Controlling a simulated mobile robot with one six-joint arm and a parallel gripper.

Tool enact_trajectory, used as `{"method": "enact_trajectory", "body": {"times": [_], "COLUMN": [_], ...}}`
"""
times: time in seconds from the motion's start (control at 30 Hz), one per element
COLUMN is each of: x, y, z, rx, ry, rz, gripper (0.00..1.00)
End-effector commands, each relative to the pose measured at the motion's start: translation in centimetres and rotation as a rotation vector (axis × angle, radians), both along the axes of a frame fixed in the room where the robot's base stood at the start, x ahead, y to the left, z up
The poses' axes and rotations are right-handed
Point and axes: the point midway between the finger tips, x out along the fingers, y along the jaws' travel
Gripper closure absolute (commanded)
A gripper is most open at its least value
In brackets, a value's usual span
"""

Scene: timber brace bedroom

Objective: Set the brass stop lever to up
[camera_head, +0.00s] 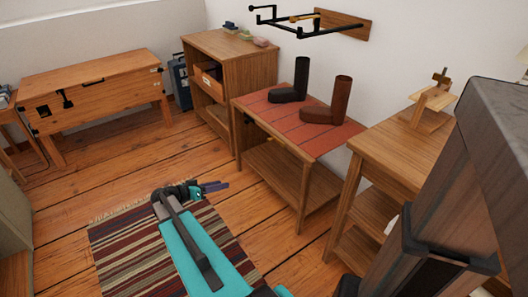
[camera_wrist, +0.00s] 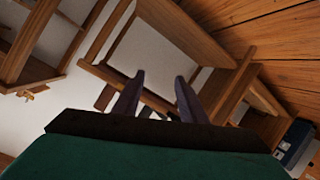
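I cannot tell for sure which part is the brass stop lever. A small brass-coloured piece (camera_head: 304,17) sits on the black wall rack (camera_head: 315,26) in the head view. Another small yellow piece (camera_head: 271,127) shows under the edge of the red-topped table (camera_head: 292,118). My gripper (camera_head: 218,186) is over the floor by the striped rug, left of that table and apart from both pieces. In the wrist view my gripper (camera_wrist: 160,82) has its two fingers spread with nothing between them. Neither piece is clear there.
A workbench (camera_head: 95,90) is at the back left. The rug (camera_head: 140,250) and floor are clear.

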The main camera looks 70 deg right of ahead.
Motion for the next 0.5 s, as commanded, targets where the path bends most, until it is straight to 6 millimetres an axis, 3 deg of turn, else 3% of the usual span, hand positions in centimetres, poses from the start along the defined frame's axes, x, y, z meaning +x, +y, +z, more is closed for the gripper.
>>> {"method": "enact_trajectory", "body": {"times": [0.03, 0.2, 0.33, 0.5], "x": [-0.3, -2.0, -3.1, -3.8], "y": [-2.4, -8.0, -10.7, -12.0], "z": [0.2, 4.3, 6.8, 8.6], "rx": [-0.077, -0.321, -0.453, -0.534], "ry": [-0.034, -0.134, -0.186, -0.217], "rz": [-0.032, -0.107, -0.135, -0.146], "gripper": [0.62, 0.62, 0.62, 0.62]}}
